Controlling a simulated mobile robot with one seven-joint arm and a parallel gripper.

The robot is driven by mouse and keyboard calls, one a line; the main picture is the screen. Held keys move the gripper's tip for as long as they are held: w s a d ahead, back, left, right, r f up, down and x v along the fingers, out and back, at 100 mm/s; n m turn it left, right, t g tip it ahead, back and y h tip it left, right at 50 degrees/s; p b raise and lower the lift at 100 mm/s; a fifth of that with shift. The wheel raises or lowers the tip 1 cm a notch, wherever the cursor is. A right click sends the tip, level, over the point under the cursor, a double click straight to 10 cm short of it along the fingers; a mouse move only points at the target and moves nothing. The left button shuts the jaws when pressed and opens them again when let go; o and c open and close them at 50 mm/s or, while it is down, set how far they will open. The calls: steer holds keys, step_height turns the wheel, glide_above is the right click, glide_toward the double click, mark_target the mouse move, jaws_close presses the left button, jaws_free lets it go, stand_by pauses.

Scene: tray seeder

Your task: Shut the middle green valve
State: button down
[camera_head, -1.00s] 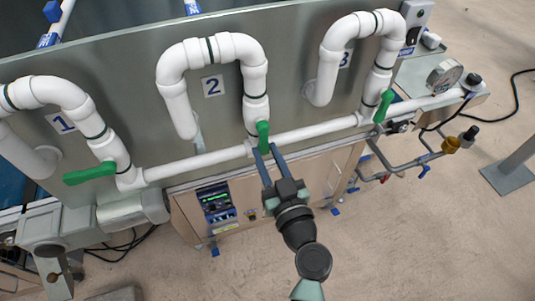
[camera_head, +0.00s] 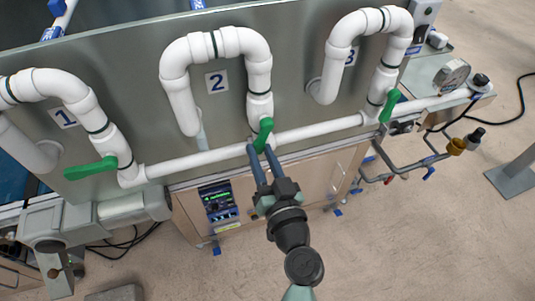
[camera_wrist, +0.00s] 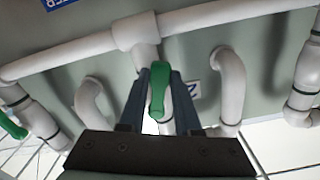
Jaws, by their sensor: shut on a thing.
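The middle green valve (camera_head: 263,133) is on the white pipe below the panel label 2. Its handle is slightly tilted, with the upper end to the right. My gripper (camera_head: 259,151) reaches up from below with its two blue-grey fingers on either side of the handle's lower part, shut on it. In the wrist view the green handle (camera_wrist: 159,85) sits between the two fingers, and its lower end shows above the dark palm of my gripper (camera_wrist: 160,105). The exact contact of the fingers is hard to see.
The left green valve (camera_head: 91,169) has its handle pointing left. The right green valve (camera_head: 389,105) has a steeply tilted handle. White pipes (camera_head: 202,159) run along the grey panel (camera_head: 130,80). A gauge (camera_head: 451,74) and small tubing stand at right. The floor in front is open.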

steer(key=s+a+r+m+p, duration=0.1)
steer(key=a+r+m+p, duration=0.3)
steer(key=m, duration=1)
steer(key=shift+s+r+p, duration=0.15)
steer(key=shift+r+p, duration=0.85)
steer(key=shift+p, duration=0.05)
steer(key=c, duration=0.6)
jaws_free()
steer(key=b+v, duration=0.4)
steer(key=v, duration=0.9)
